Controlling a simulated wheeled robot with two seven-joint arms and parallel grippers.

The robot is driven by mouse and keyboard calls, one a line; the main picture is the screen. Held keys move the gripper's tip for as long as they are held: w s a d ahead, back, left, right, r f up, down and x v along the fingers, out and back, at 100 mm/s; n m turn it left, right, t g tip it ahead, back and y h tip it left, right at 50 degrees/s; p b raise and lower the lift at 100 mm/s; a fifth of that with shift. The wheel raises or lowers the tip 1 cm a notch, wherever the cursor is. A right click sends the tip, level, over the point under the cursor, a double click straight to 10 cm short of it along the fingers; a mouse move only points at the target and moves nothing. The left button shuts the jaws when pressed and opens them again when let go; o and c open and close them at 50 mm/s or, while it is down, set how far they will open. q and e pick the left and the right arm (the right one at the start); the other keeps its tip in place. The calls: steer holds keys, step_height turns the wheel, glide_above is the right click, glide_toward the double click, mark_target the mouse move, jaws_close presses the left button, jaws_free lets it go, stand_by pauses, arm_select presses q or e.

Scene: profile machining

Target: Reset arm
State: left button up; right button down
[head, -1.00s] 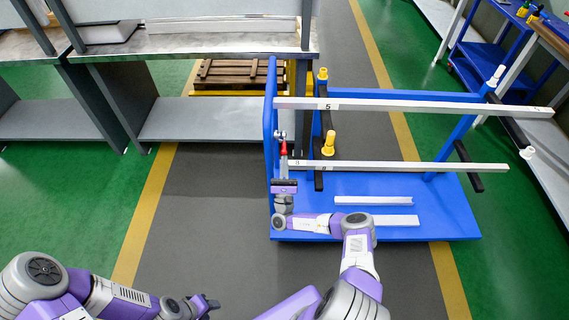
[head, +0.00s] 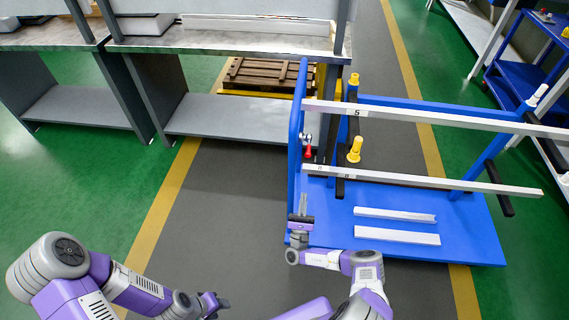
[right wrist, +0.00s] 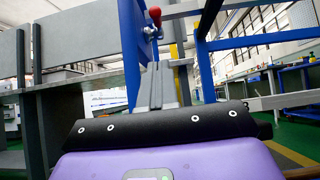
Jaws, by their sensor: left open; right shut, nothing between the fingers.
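My left arm comes in at the lower left of the head view. Its gripper (head: 222,303) is open and empty above the dark floor. My right gripper (head: 303,198) is shut and empty at the left end of the blue cart (head: 468,238). Its closed fingers (right wrist: 157,84) show in the middle of the right wrist view. A red-handled clamp (head: 308,152) on the cart's left frame lies a little beyond the fingertips, apart from them. The red handle (right wrist: 155,15) is also at the top of the right wrist view.
The cart carries a long upper profile (head: 430,118), a long lower profile (head: 420,180) and two short profiles (head: 395,215) on its base. Yellow knobs (head: 355,149) stand on the cart. A grey workbench (head: 240,41) is at the back left. Dark floor (head: 215,220) left of the cart is clear.

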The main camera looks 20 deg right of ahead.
steer(key=a+f+n+y+b, duration=0.1)
steer(key=a+f+n+y, duration=0.2)
steer(key=a+n+y, duration=1.5)
steer(key=s+a+f+n+g+y, duration=0.3)
steer(key=s+a+n+g+y, duration=0.25)
steer(key=a+g+y, duration=0.5)
steer(key=s+a+f+n+g+h, duration=0.1)
steer(key=s+a+f+n+g, duration=0.1)
steer(key=s+n+g, duration=0.55)
steer(key=s+a+f+n+g+h, duration=0.15)
steer(key=s+n+g, duration=0.25)
steer(key=s+g, duration=0.65)
steer(key=s+d+n+t+h+p, duration=0.25)
steer(key=s+d+h, duration=0.2)
steer(key=d, duration=0.25)
steer(key=w+d+r+n+t+h+p, duration=0.1)
steer(key=w+d+r+n+t+h, duration=0.1)
steer(key=w+d+r, duration=0.3)
step_height(320, 180, up, 3)
steer(key=shift+w+f+t+h, duration=0.15)
steer(key=shift+w+t+h, duration=0.2)
steer(key=shift+t+h, duration=0.5)
